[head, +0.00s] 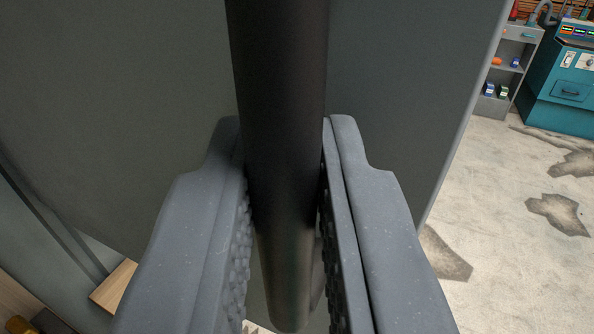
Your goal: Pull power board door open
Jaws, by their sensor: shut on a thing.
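The power board door (400,90) is a large flat grey panel filling the upper middle of the head view. A black cylindrical handle bar (282,90) stands in front of it and runs down from the top edge of the picture. My gripper (284,170) is shut on the handle, with one grey ribbed finger on each side of the bar. The handle's upper end is out of the picture, and its fixing to the door is hidden.
A grey shelf (512,70) with small items and a teal machine cabinet (565,90) stand at the far right. The stained concrete floor (500,200) at right is open. A wooden piece (112,287) shows at lower left.

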